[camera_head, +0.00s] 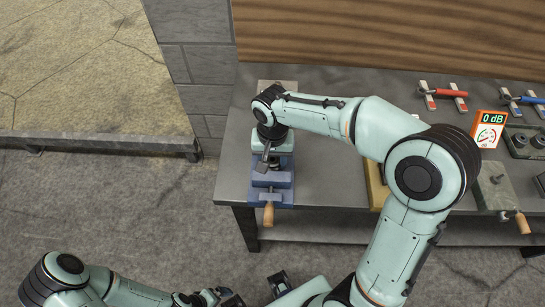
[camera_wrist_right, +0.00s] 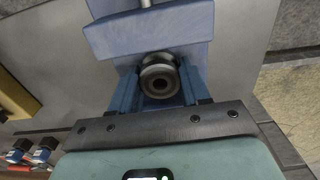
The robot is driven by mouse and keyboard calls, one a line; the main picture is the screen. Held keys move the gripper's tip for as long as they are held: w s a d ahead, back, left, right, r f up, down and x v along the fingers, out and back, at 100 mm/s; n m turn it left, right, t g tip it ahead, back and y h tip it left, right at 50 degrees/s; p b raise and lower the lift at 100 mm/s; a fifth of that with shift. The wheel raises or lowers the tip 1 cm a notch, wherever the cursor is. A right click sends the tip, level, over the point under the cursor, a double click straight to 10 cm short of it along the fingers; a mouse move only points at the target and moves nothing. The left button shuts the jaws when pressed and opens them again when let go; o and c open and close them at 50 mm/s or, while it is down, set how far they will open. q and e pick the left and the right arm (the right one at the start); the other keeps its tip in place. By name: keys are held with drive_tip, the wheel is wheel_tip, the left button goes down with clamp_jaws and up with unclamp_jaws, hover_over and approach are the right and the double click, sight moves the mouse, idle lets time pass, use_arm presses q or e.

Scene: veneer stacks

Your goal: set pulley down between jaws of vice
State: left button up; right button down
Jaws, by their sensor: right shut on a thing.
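The blue vice (camera_head: 270,193) stands at the left end of the grey bench, its wooden handle at the front. My right gripper (camera_head: 268,162) reaches down over the vice's back part. In the right wrist view, its fingers (camera_wrist_right: 160,92) are shut on the pulley (camera_wrist_right: 160,76), a round grey metal piece with a dark hole. The vice (camera_wrist_right: 150,36) shows close beyond the pulley. In the head view the gripper mostly hides the pulley. Whether the pulley touches the vice cannot be told. My left gripper (camera_head: 222,297) is low at the bottom edge, away from the bench, its jaws unclear.
The grey bench (camera_head: 325,185) has bare room right of the vice. Farther right are a yellowish block (camera_head: 376,188), a grey-green vice (camera_head: 494,188), an orange meter (camera_head: 488,128) and a red-handled tool (camera_head: 445,93). A stone wall (camera_head: 205,70) stands behind left.

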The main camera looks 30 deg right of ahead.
use_arm(q)
drive_tip(key=shift+f, duration=0.1)
use_arm(e)
drive_tip(key=shift+f, duration=0.2)
drive_tip(key=shift+c, duration=2.3)
unclamp_jaws()
use_arm(q)
drive_tip(key=shift+w+r+p, duration=0.3)
drive_tip(key=shift+r+p, duration=0.15)
drive_tip(key=shift+r, duration=0.15)
drive_tip(key=shift+w+r+p, duration=0.3)
drive_tip(key=shift+r+p, duration=0.15)
drive_tip(key=shift+r, duration=0.1)
use_arm(e)
wheel_tip(320, 180, up, 14)
drive_tip(key=shift+f, duration=0.25)
